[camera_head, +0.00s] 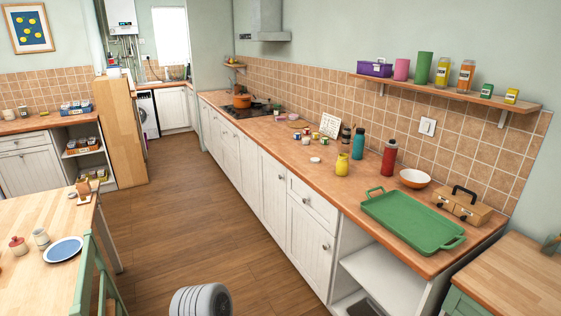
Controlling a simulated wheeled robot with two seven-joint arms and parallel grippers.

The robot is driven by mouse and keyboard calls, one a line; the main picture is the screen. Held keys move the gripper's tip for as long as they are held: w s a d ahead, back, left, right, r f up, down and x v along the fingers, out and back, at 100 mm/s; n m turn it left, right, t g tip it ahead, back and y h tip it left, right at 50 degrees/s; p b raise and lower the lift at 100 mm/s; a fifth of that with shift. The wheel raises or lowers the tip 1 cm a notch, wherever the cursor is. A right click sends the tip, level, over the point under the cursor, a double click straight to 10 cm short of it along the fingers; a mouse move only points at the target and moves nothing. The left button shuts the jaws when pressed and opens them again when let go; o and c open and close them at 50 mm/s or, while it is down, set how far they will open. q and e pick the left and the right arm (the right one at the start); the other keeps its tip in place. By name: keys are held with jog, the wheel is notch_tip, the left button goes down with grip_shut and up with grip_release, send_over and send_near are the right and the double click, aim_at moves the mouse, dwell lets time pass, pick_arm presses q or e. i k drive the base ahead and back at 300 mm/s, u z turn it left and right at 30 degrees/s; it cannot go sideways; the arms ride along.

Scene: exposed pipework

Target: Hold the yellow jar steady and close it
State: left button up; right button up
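A yellow jar (342,164) stands upright on the long wooden counter, near its front edge and left of the green tray. Its top is too small to tell whether a lid is on it. I cannot make out a loose lid for it; a small whitish disc-like thing (315,159) lies to its left on the counter, too small to identify. Neither of my grippers shows in the head view, and nothing is touching the jar.
A teal bottle (358,144) and a red bottle (389,160) stand behind and right of the jar. Several small cans stand left.

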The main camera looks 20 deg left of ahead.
aim_at(342, 167)
jog(key=u, duration=1.15)
jog(key=i, duration=3.85)
jog(key=z, duration=2.95)
